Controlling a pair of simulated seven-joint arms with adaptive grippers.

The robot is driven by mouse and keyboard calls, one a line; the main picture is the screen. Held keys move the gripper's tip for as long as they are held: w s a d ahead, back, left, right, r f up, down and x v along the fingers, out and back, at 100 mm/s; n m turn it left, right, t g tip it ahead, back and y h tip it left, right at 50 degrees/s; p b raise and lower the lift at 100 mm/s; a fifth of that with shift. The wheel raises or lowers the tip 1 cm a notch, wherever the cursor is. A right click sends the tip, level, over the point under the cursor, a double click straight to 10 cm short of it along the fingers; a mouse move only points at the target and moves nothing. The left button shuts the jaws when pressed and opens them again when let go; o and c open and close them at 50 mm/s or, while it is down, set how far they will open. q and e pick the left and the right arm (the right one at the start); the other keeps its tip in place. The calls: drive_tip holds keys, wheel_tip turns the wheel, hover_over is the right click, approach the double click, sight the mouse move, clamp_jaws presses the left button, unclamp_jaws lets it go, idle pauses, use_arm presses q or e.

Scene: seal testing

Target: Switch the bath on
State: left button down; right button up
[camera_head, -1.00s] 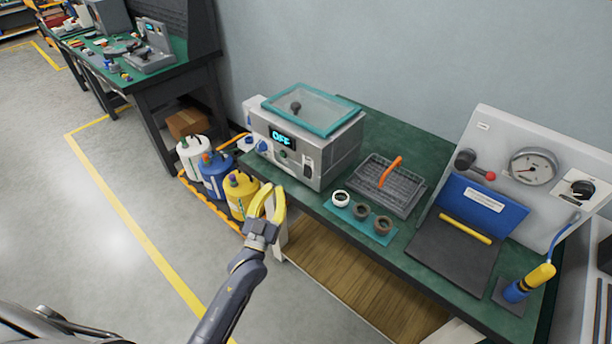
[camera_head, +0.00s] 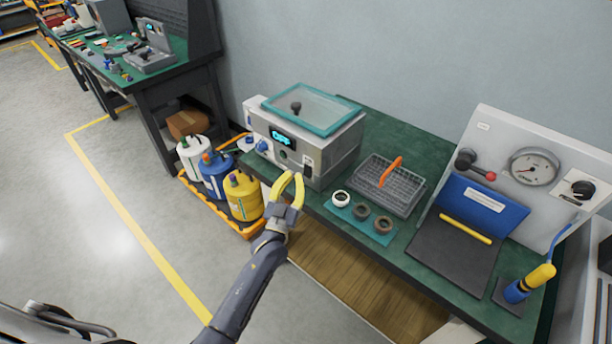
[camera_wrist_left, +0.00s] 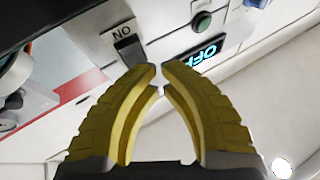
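The bath (camera_head: 335,152) is a grey box with a teal-framed clear lid on the green bench, and its display (camera_head: 283,137) reads OFF. In the left wrist view the display (camera_wrist_left: 205,52) shows upside down, beside a green button (camera_wrist_left: 202,22) and a black rocker switch (camera_wrist_left: 130,48) labelled ON, also inverted. My left gripper (camera_head: 295,173) has yellow fingers in front of the bath's lower front. In the left wrist view its fingertips (camera_wrist_left: 160,68) are almost together, with a thin gap and nothing between them, just below the switch in the picture. Contact cannot be told. My right gripper is out of view.
A wire basket with an orange handle (camera_head: 390,170) and a teal mat with three rings (camera_head: 361,212) sit right of the bath. A gauge panel (camera_head: 535,165) stands farther right. Yellow, blue and white containers (camera_head: 243,196) stand on the floor to the left.

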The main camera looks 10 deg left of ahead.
use_arm(q)
drive_tip(key=shift+w+d, duration=0.2)
drive_tip(key=shift+w, duration=0.15)
drive_tip(key=shift+w+d, duration=0.1)
drive_tip(key=shift+w, duration=0.1)
idle(1.4)
drive_tip(key=shift+w+d+f, duration=0.1)
drive_tip(key=shift+w, duration=0.1)
drive_tip(key=shift+w+d, duration=0.15)
drive_tip(key=shift+w, duration=0.15)
idle(0.8)
drive_tip(key=shift+s, duration=0.2)
drive_tip(key=shift+s+a, duration=0.35)
drive_tip(key=shift+s, duration=0.1)
drive_tip(key=shift+s, duration=0.1)
idle(0.3)
drive_tip(key=shift+s+a+r, duration=0.1)
drive_tip(key=shift+s+a, duration=0.3)
drive_tip(key=shift+s, duration=0.3)
drive_tip(key=shift+s+a+r, duration=0.15)
drive_tip(key=shift+s+a, duration=0.2)
drive_tip(key=shift+s, duration=0.35)
drive_tip(key=shift+s+a+r, duration=0.1)
drive_tip(key=shift+s+a, duration=0.3)
drive_tip(key=shift+s, duration=0.3)
